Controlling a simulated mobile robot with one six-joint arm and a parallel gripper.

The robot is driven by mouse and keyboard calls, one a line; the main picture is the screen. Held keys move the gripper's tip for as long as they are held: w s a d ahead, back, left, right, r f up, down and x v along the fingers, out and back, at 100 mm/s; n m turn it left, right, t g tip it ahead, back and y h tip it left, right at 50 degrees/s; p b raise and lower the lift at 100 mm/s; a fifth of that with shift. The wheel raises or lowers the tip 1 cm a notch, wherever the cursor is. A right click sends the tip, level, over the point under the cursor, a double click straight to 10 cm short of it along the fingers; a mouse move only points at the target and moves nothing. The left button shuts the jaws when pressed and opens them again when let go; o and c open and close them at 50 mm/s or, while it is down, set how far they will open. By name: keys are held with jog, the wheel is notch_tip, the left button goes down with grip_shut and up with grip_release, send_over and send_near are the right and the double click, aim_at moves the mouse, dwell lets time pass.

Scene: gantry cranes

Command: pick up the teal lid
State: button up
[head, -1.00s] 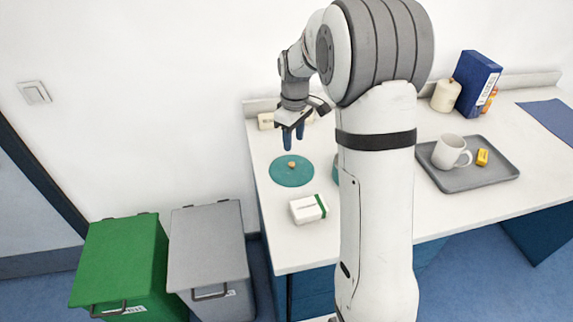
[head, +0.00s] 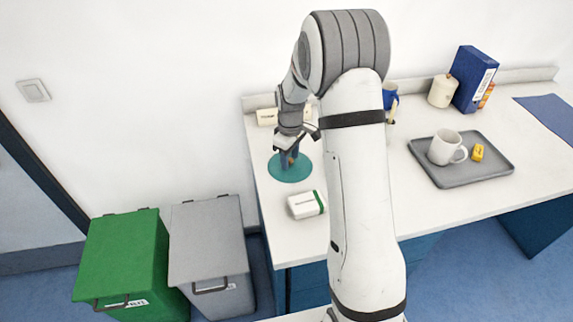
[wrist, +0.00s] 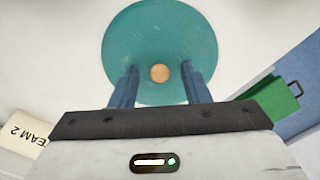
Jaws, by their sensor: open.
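The teal lid (head: 290,174) is a flat round disc lying on the left end of the white counter. In the wrist view the two fingers of my gripper (wrist: 160,78) are apart, one on each side of the knob, with clear gaps. I cannot tell whether the fingertips touch the lid. In the head view the fingers mostly hide the knob.
A white and green box (head: 306,204) lies just in front of the lid. A cream block (head: 266,117) stands behind it. A grey tray (head: 460,182) with a white mug (head: 446,148) is at the right. Green (head: 125,255) and grey (head: 208,245) bins stand left of the counter.

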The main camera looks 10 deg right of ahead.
grip_shut()
dwell(0.3)
